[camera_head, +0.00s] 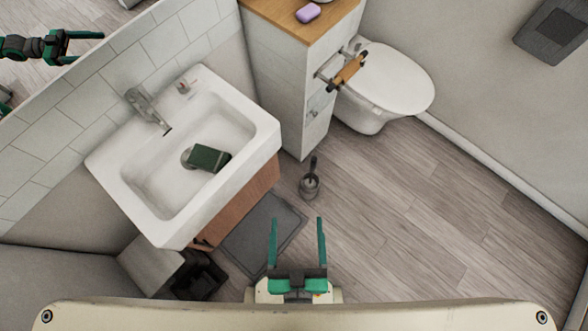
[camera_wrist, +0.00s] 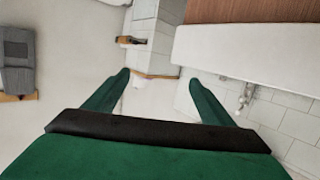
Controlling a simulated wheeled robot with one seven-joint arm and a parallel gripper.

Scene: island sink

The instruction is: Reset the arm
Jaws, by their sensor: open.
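My gripper (camera_head: 297,243) has green fingers and a dark palm. In the head view it is at the bottom middle, close to my body, pointing away over the floor. Its two fingers are spread apart with nothing between them. In the wrist view my gripper (camera_wrist: 157,84) also shows open and empty, with the room appearing turned around behind it. Nothing touches the fingers in either view.
A white sink (camera_head: 222,119) at the left holds a dark green block (camera_head: 209,158). A cabinet (camera_head: 285,85) and a toilet (camera_head: 390,80) stand behind. A brush holder (camera_head: 310,186) and grey mat (camera_head: 262,234) are on the floor. The floor at right is clear.

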